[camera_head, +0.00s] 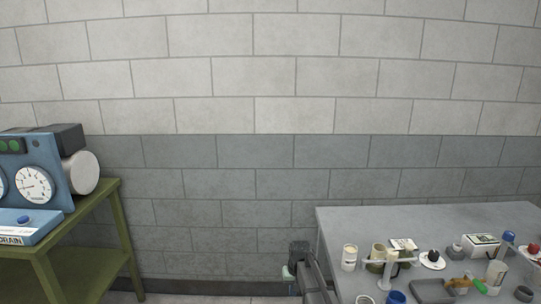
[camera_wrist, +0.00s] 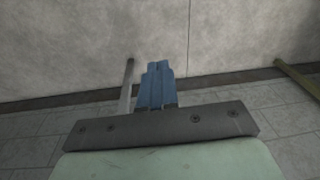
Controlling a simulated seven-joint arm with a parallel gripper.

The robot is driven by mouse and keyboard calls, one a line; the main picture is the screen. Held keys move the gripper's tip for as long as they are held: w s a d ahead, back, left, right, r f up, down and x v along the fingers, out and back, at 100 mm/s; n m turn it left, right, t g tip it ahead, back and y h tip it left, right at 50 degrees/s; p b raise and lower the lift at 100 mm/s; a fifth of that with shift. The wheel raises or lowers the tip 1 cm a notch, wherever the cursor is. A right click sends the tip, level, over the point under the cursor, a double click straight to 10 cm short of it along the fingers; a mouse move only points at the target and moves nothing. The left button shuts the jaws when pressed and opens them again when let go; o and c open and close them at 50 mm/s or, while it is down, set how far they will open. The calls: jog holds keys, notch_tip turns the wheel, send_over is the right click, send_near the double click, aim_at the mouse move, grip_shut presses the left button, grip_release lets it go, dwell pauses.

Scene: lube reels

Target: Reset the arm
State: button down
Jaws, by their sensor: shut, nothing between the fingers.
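In the wrist view my gripper (camera_wrist: 158,66) has its blue fingers pressed together with nothing between them. They point toward a pale wall and a tiled floor, and they touch nothing that I can see. In the head view a dark part of my arm shows at the bottom edge, beside the left side of the grey table.
The grey table (camera_head: 350,216) at the right holds several cups, small parts, a white box (camera_head: 481,240) and a grey tray (camera_head: 430,291). A green stand (camera_head: 125,235) at the left carries a blue gauge machine (camera_head: 47,165). Floor between them looks clear.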

jog(key=s+d+f+g, duration=0.2)
jog(key=s+d+f, duration=0.2)
jog(key=s+f, duration=0.95)
jog(key=s+d+f+g, duration=0.1)
jog(key=s+f, duration=0.3)
jog(key=s, duration=0.9)
jog(key=s+d+f+g, duration=0.2)
jog(key=s+f, duration=0.2)
jog(key=s, duration=1)
jog(key=s+d+f+m+g+h, duration=0.1)
jog(key=s+f, duration=0.3)
jog(key=s, duration=0.9)
jog(key=shift+s+d+f+g, duration=0.15)
jog(key=shift+d+f+g, duration=0.15)
jog(key=shift+g, duration=0.5)
